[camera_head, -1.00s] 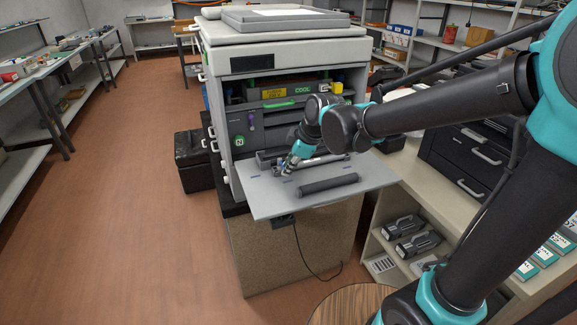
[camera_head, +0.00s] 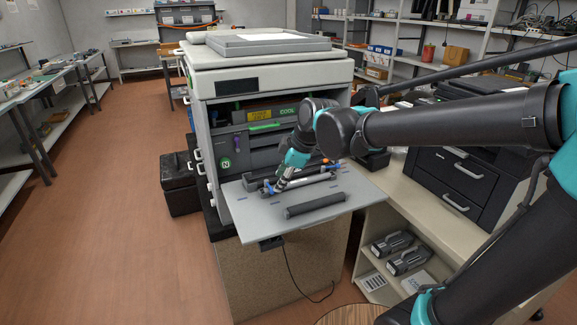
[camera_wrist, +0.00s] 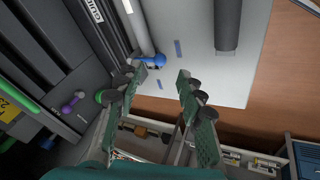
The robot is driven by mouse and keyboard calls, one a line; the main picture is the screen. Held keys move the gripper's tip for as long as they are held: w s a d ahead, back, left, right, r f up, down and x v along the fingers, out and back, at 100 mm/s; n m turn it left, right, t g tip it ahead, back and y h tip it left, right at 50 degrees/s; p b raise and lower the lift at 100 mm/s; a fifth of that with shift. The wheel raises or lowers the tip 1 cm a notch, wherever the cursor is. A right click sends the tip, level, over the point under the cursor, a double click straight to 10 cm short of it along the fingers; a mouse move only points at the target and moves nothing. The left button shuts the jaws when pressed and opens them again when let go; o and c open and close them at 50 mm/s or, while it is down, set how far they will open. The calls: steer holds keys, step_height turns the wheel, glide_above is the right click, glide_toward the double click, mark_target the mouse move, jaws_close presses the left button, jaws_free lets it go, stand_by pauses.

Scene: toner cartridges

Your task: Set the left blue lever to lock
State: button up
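The left blue lever (camera_wrist: 152,61) sits at the end of a light grey roller unit (camera_wrist: 140,25) on the printer's pull-out shelf. It also shows in the head view (camera_head: 267,187), small and beside my gripper (camera_head: 279,187). In the wrist view my gripper (camera_wrist: 162,79) is open, with its two green-padded fingers apart and nothing between them. The lever lies just beyond the left fingertip; I cannot tell whether they touch. A second blue lever (camera_head: 327,163) is at the unit's right end. The lever's lock marking is not legible.
A dark roller (camera_head: 316,205) lies loose on the grey shelf (camera_head: 245,217). Blue marks are on the shelf. A shelf unit with cartridges (camera_head: 408,262) stands to the right.

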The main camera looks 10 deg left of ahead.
steer(key=v, duration=0.6)
steer(key=shift+r, duration=0.3)
steer(key=shift+s+d, duration=0.1)
steer(key=shift+d, duration=0.05)
